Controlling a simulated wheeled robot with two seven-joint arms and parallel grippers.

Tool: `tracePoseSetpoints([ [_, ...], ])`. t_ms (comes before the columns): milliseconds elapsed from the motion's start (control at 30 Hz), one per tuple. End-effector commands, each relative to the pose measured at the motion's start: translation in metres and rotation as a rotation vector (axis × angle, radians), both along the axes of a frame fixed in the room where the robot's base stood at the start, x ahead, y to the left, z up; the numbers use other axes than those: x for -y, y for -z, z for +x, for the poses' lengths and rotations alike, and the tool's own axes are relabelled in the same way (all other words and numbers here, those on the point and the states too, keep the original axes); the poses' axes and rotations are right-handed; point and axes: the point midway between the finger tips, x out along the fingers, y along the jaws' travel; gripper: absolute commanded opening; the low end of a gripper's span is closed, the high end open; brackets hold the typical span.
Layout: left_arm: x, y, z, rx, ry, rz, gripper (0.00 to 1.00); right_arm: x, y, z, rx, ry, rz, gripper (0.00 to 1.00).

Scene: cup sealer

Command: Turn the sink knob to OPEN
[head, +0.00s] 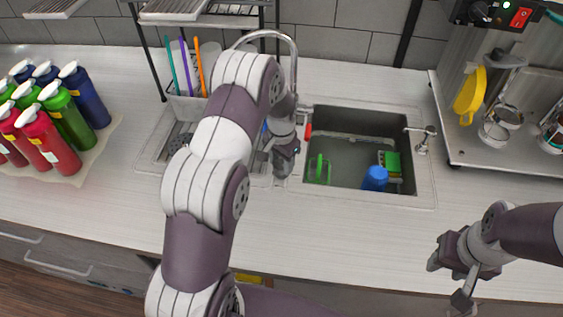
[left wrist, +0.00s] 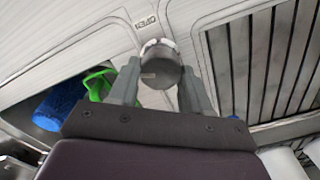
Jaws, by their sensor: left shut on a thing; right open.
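My left gripper (head: 286,160) is at the left edge of the sink (head: 425,185), below the tall curved faucet (head: 268,36). In the left wrist view its two fingers (left wrist: 158,82) stand either side of a dark grey round knob (left wrist: 157,66) and are shut on it. A small label (left wrist: 147,21) that seems to read OPEN is on the counter just beyond the knob. In the head view my left arm and gripper hide the knob. My right gripper (head: 448,280) is open and empty above the counter's front right.
The sink basin holds a blue cup (head: 375,179), a green item (head: 318,169) and a green-yellow sponge (head: 389,163). Several bottles (head: 60,110) stand at left. A drying rack (head: 187,106) with utensils is behind my left arm. A metal shelf (head: 500,155) is at right.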

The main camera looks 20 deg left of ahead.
Motion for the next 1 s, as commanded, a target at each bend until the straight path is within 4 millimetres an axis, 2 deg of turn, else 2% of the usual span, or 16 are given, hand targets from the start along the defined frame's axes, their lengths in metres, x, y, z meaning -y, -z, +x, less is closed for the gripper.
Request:
tracePoseSetpoints([
  [1000, -0.001, -0.003, 0.002, 0.008, 0.939, 0.003, 0.17, 0.0, 0.024, 0.0, 0.0, 0.0, 0.0, 0.43],
])
